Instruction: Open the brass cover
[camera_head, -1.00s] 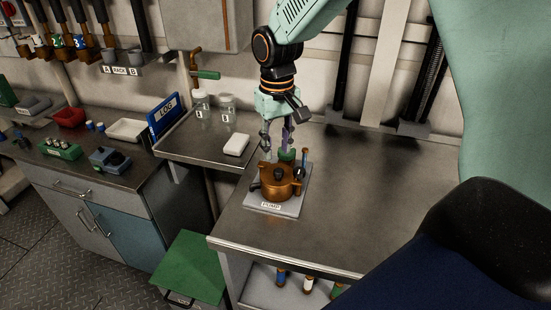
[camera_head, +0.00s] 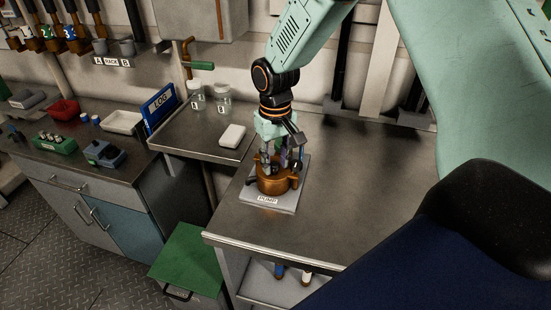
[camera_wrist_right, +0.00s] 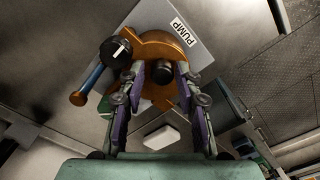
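The brass cover (camera_head: 279,184), a round copper-coloured cap with side lugs, sits on the grey PUMP plate (camera_head: 268,203) on the metal bench. In the right wrist view the cover (camera_wrist_right: 152,47) shows with a black knob (camera_wrist_right: 163,70) on top. My right gripper (camera_head: 281,165) points down over the cover. In the right wrist view its fingers (camera_wrist_right: 160,76) are apart, one on each side of the knob; I cannot tell whether they touch it. My left gripper is not in view.
Beside the cover are a black round gauge-like part (camera_wrist_right: 116,52) and a blue-handled piece with a brass end (camera_wrist_right: 88,86). A white block (camera_head: 232,135) lies on the side shelf left of the bench. The bench right of the pump is clear.

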